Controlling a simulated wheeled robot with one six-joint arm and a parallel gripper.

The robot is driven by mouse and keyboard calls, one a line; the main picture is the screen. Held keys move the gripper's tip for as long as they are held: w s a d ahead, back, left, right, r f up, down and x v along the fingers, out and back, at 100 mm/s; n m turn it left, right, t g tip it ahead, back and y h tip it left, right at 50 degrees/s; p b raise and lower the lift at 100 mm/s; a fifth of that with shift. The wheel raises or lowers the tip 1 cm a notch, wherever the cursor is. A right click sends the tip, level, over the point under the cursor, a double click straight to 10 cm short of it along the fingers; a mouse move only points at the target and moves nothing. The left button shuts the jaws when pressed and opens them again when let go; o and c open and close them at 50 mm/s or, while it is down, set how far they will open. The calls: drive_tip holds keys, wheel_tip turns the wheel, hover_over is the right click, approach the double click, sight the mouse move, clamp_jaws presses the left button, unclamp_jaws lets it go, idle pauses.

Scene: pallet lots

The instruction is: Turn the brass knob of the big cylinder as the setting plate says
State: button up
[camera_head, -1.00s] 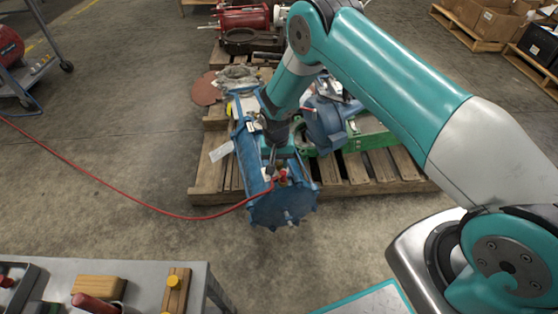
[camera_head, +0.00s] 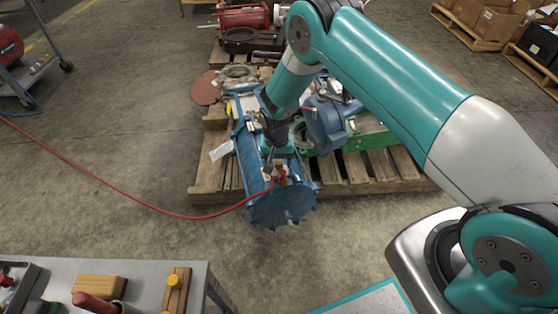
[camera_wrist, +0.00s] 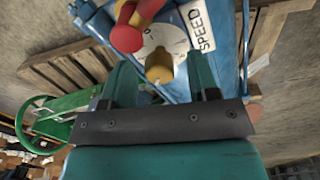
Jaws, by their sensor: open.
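The big blue cylinder (camera_head: 285,208) lies on a wooden pallet, its round flanged end towards me. My gripper (camera_head: 272,168) is over its top near that end, pointing down. In the wrist view the brass knob (camera_wrist: 158,68) sits on a white dial (camera_wrist: 165,38) with dark marks. The open fingers of my gripper (camera_wrist: 160,66) stand on either side of the knob; I cannot tell whether they touch it. No setting value is readable.
A red fitting (camera_wrist: 126,38) sits close by the dial. A red hose (camera_head: 150,208) runs from the cylinder across the floor to the left. A blue pump (camera_head: 325,125) and green part (camera_head: 370,133) share the pallet (camera_head: 210,180). A grey bench (camera_head: 145,285) stands at front left.

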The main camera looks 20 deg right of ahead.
wheel_tip(320, 180, up, 17)
drive_tip(key=p, duration=0.3)
drive_tip(key=shift+w+a+r+p, duration=0.2)
drive_tip(key=shift+a+p, duration=0.2)
drive_tip(key=shift+a, duration=0.05)
wheel_tip(320, 180, up, 11)
drive_tip(key=n+y, duration=0.1)
drive_tip(key=n, duration=0.2)
hover_over(276, 162)
drive_tip(key=s+a, duration=0.2)
drive_tip(key=s, duration=0.3)
drive_tip(key=s+a+r+n+y, duration=0.1)
drive_tip(key=s+r+n, duration=0.2)
drive_tip(key=s+r, duration=0.35)
drive_tip(key=s+r+n+y, duration=0.2)
drive_tip(key=s+r, duration=0.2)
drive_tip(key=s, duration=0.6)
drive_tip(key=s+a+r+n+y, duration=0.1)
drive_tip(key=s+r+n, duration=0.3)
drive_tip(key=s, duration=0.5)
wheel_tip(276, 162, up, 25)
drive_tip(key=p, duration=2.3)
drive_tip(key=shift+s+d+f+m+p, duration=0.15)
drive_tip(key=shift+s+m+p, duration=0.15)
drive_tip(key=shift+m+p, duration=0.1)
